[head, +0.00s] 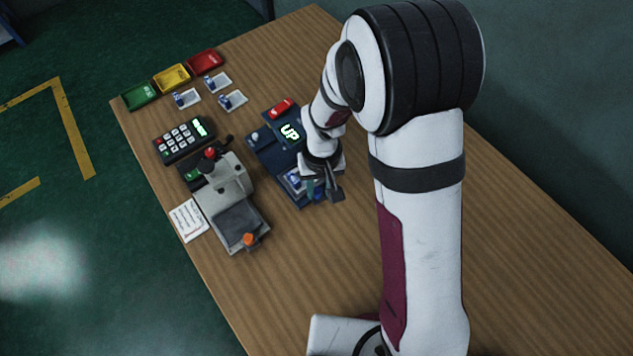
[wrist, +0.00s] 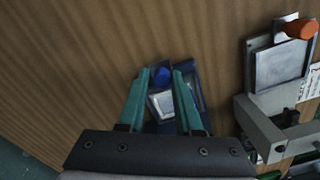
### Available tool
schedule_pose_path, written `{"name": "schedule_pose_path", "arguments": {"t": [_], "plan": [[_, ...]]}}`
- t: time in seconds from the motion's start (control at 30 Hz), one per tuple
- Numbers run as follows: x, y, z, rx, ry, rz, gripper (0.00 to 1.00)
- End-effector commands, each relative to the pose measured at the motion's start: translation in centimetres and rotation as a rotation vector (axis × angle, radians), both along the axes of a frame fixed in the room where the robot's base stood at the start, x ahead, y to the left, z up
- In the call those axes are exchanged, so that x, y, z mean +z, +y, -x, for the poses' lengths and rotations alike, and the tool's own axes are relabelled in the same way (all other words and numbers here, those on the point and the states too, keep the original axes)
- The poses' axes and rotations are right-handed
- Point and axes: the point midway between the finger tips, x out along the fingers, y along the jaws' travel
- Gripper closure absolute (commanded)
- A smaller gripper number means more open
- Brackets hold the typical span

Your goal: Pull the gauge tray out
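The navy gauge unit (head: 268,152) has a lit "UP" display and a red part on top. What looks like its gauge tray shows at the near end, with a pale square plate (wrist: 163,104) and a blue knob (wrist: 161,77) in the wrist view. In the head view, a pale piece with blue on it (head: 294,179) lies there, partly covered by my gripper (head: 322,190). In the wrist view my gripper (wrist: 161,70) has its two teal fingers apart, one on each side of the blue knob. I cannot tell whether they touch it.
A grey press-like machine (head: 228,188) with red and orange knobs stands to the left. The wooden table (head: 300,280) is clear in front.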

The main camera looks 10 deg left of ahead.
Motion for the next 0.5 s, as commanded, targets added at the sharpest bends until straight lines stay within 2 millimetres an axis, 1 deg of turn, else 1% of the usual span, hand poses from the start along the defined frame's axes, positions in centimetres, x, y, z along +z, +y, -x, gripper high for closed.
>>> {"name": "schedule_pose_path", "arguments": {"t": [0.03,0.13,0.4,0.5], "plan": [[-0.07,-0.11,0.11,-0.002,0.004,0.001,0.61],[-0.06,-0.05,0.08,-0.002,0.003,0.001,0.43],[-0.01,0.06,0.02,-0.001,0.000,-0.001,0.43],[0.68,0.09,-0.06,-0.001,-0.002,-0.002,0.43]]}}
